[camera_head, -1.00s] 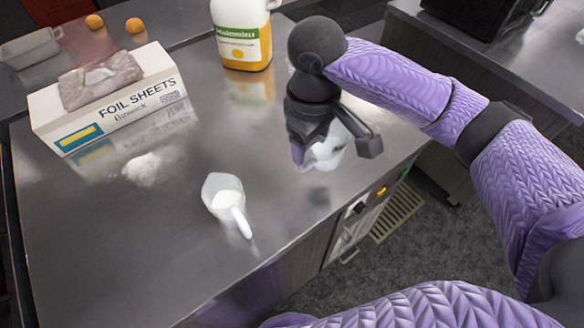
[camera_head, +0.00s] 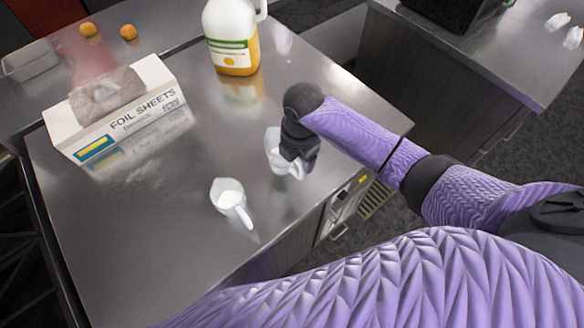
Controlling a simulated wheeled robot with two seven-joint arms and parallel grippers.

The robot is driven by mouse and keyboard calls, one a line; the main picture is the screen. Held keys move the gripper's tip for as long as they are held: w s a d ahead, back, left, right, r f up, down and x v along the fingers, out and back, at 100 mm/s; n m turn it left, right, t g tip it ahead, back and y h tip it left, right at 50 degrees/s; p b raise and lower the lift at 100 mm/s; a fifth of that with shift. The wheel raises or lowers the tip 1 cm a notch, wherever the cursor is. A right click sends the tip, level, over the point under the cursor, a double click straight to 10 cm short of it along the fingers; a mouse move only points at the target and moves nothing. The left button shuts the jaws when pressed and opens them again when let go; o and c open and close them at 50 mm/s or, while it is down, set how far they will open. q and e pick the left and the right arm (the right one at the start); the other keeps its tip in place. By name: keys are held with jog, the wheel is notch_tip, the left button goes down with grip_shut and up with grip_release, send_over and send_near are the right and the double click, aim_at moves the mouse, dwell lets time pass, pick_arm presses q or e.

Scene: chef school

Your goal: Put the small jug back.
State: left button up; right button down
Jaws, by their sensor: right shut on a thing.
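My right gripper (camera_head: 296,154) is shut on a white jug (camera_head: 273,147) near the right part of the steel counter. The gripper covers much of this jug; its left side and a bit of its handle show. I cannot tell whether its base touches the counter. A second white jug (camera_head: 226,189) with white contents stands upright on the counter, to the lower left of the held one, its handle toward the lower right. The two jugs are apart. My left gripper is not in view.
A foil sheets box (camera_head: 125,117) with a crumpled piece on top lies at the left. A large bottle with a yellow-green label (camera_head: 233,48) stands behind. Two orange round items (camera_head: 129,32) and a pale tray (camera_head: 30,60) are at the far left. The counter's middle is clear.

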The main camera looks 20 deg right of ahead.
notch_tip(320, 180, down, 5)
jog(key=shift+f+b, duration=0.1)
jog(key=shift+b, duration=0.45)
jog(key=shift+f, duration=0.2)
grip_release()
notch_tip(320, 180, up, 12)
jog(key=p, duration=0.3)
jog(key=shift+s+r, duration=0.15)
jog(key=shift+r, duration=0.05)
